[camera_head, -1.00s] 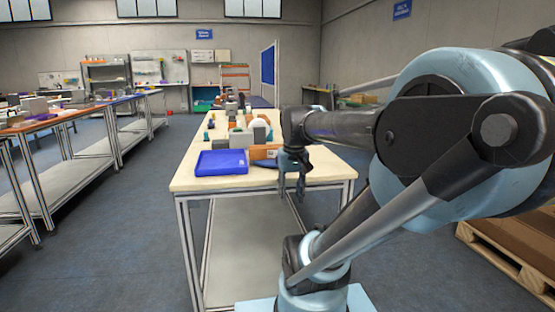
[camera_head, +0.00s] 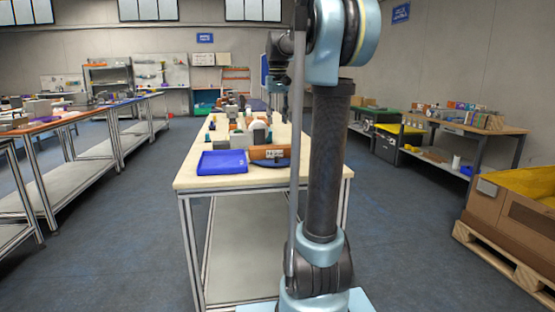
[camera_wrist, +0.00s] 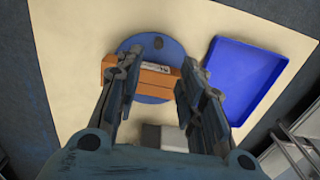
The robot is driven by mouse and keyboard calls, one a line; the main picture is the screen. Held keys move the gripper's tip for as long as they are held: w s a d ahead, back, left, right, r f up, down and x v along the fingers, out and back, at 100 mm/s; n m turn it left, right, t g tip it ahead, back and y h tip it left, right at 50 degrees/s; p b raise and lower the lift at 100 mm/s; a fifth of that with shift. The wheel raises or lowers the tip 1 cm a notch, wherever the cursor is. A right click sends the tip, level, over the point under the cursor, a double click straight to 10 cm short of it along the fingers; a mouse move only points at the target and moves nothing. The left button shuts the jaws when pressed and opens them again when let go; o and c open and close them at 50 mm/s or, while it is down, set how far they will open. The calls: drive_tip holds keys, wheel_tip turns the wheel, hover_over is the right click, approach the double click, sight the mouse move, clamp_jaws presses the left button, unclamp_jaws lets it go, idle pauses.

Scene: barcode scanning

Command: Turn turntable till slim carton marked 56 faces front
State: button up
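The turntable (camera_wrist: 150,47) is a round blue disc on the table; a dark edge of it shows in the head view (camera_head: 283,162). An orange-brown slim carton (camera_wrist: 152,79) lies across the disc, with a white label on its upper side; it also shows in the head view (camera_head: 263,153). Its label is too small to read surely. My gripper (camera_wrist: 160,88) hangs above the carton in the wrist view, its two fingers spread apart with nothing held. In the head view my gripper (camera_head: 282,112) is small, raised over the table and partly behind my arm.
A blue tray (camera_wrist: 240,75) sits beside the turntable; it also shows in the head view (camera_head: 222,163). A grey-white block (camera_wrist: 161,136) is close to the turntable. Several small items crowd the table farther back. The table's front edge (camera_head: 235,186) is clear.

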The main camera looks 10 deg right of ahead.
drive_tip(key=f, duration=0.5)
drive_tip(key=w+f, duration=0.1)
drive_tip(key=f, duration=1)
drive_tip(key=shift+w+f, duration=0.25)
drive_tip(key=shift+f, duration=0.05)
clamp_jaws()
